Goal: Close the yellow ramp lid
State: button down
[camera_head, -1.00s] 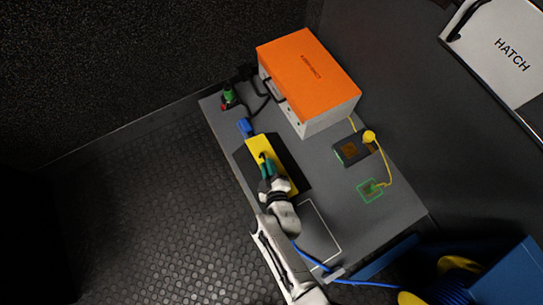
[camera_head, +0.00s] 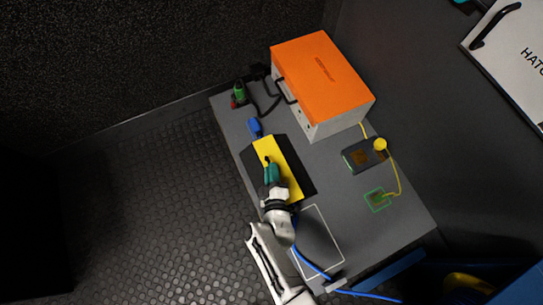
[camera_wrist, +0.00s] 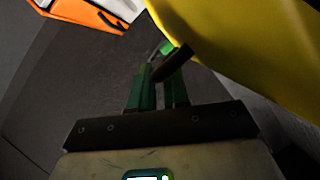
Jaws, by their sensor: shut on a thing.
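The yellow ramp lid (camera_head: 286,161) lies along the middle of a dark cable ramp (camera_head: 303,178) on the grey table. In the wrist view the lid (camera_wrist: 255,45) fills the upper right as a tilted yellow panel. My gripper (camera_head: 268,164) reaches over the lid from the front. In the wrist view its green fingers (camera_wrist: 162,82) are shut on a dark handle (camera_wrist: 174,64) beside the lid's underside or edge. The handle looks joined to the lid, but the joint is not clear. How far the lid stands open cannot be told.
An orange-topped equipment case (camera_head: 322,75) stands at the back. A blue connector (camera_head: 255,127) lies beyond the ramp. A dark box with a yellow knob (camera_head: 380,145) and a green-outlined square (camera_head: 377,199) are to the right. A white outline (camera_head: 322,240) marks bare table in front.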

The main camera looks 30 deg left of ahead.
jog(key=c, duration=1.2)
grip_release()
jog(key=shift+f, duration=0.1)
jog(key=p+v, duration=0.5)
jog(key=v, duration=0.5)
jog(key=shift+s+d, duration=0.25)
jog(key=shift+s, duration=0.05)
